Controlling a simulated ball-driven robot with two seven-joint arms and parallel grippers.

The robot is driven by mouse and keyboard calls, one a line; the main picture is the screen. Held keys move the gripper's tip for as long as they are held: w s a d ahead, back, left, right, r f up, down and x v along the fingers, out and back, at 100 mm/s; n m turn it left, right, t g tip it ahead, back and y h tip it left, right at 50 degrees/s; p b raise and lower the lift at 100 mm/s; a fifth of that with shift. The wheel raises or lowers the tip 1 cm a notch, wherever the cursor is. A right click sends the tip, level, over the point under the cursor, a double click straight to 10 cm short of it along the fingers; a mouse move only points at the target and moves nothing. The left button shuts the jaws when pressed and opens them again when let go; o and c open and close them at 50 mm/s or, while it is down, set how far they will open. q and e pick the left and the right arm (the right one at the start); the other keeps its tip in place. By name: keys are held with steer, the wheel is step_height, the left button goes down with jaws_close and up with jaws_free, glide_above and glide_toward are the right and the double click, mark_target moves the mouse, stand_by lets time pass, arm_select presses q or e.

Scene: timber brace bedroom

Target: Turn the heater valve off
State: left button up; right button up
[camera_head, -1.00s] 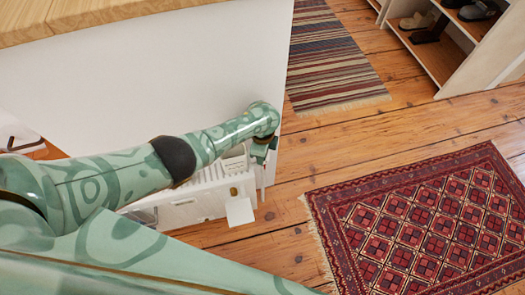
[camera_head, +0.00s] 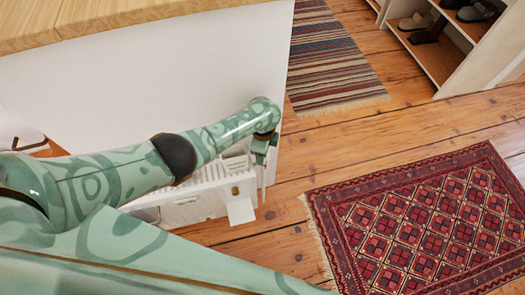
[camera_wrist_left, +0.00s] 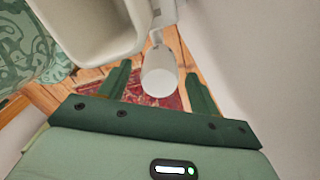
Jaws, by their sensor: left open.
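The white heater (camera_head: 185,208) stands low against the white panel, partly covered by my left arm in the head view. In the left wrist view, a pale round valve knob (camera_wrist_left: 159,78) on a short stem sits beside the heater body (camera_wrist_left: 95,30). My left gripper (camera_wrist_left: 157,88) is open, with one dark green finger on each side of the knob. Gaps show between the knob and both fingers. In the head view my left gripper (camera_head: 262,153) is at the heater's right end, pointing down, and I cannot make out the knob there. My right gripper is not in view.
A white panel (camera_head: 150,80) with a wooden top (camera_head: 100,15) rises behind my left arm. A striped rug (camera_head: 330,60) and a red patterned rug (camera_head: 425,220) lie on the plank floor. A shoe shelf (camera_head: 465,50) stands at top right. A pale wall (camera_wrist_left: 260,60) is close beside the gripper.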

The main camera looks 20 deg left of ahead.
arm_select(q)
step_height(320, 180, up, 14)
steer(key=p, duration=0.8)
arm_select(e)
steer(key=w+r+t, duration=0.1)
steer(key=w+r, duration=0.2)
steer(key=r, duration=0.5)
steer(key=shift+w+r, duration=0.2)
arm_select(q)
steer(key=shift+f, duration=0.15)
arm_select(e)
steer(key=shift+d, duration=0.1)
